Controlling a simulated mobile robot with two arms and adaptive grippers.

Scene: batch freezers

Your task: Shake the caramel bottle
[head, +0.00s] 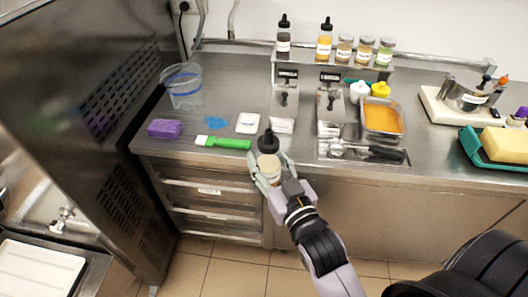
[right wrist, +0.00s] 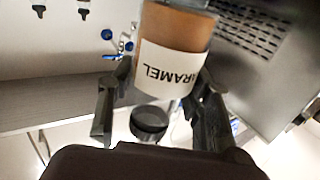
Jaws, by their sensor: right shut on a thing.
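The caramel bottle (head: 268,163) is held upright in front of the counter edge in the head view, its black cap on top. My right gripper (head: 270,174) is shut around its body. In the right wrist view the bottle (right wrist: 174,62) shows brown contents and a white label reading CARAMEL, upside down in the picture. The two fingers of the right gripper (right wrist: 158,95) lie on either side of it. My left gripper is not in view.
A green-handled brush (head: 224,143), a purple sponge (head: 165,128) and a white scale (head: 248,123) lie on the counter (head: 225,95) behind the bottle. A clear jug (head: 185,90) stands farther back. Bottles and jars line the shelf (head: 400,67). The space before the drawers (head: 212,190) is clear.

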